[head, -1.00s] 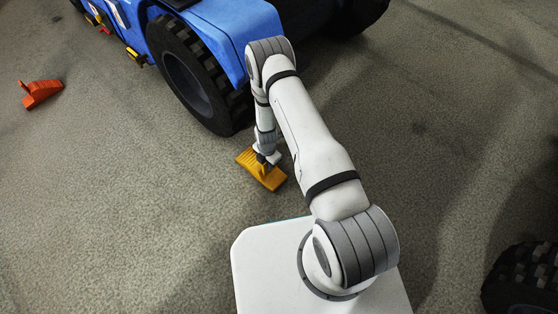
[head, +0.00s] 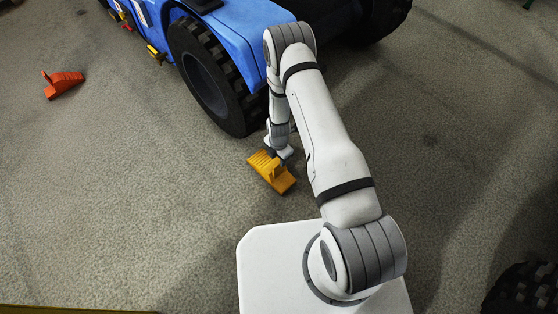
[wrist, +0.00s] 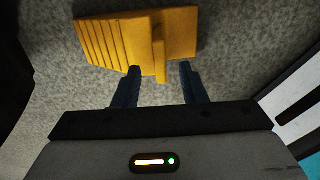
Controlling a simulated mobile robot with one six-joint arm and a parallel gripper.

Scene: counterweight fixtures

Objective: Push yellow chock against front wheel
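The yellow chock (head: 264,168) lies on the floor below and right of the blue vehicle's front wheel (head: 207,85) in the head view. A small strip of floor shows between chock and tyre. My gripper (head: 279,153) is low at the chock's upper right edge. In the wrist view, the chock (wrist: 112,42) has a ribbed slope on the left and an upright rib in its middle. My gripper (wrist: 160,66) is open there, with the rib's near end between the fingertips and gaps on both sides. The wheel cannot be made out in the wrist view.
An orange chock (head: 64,85) lies on the floor at far left. The blue vehicle (head: 232,35) fills the top middle. Another dark tyre (head: 525,290) stands at bottom right. A yellow strip (head: 70,309) shows at bottom left. Floor left of my base is clear.

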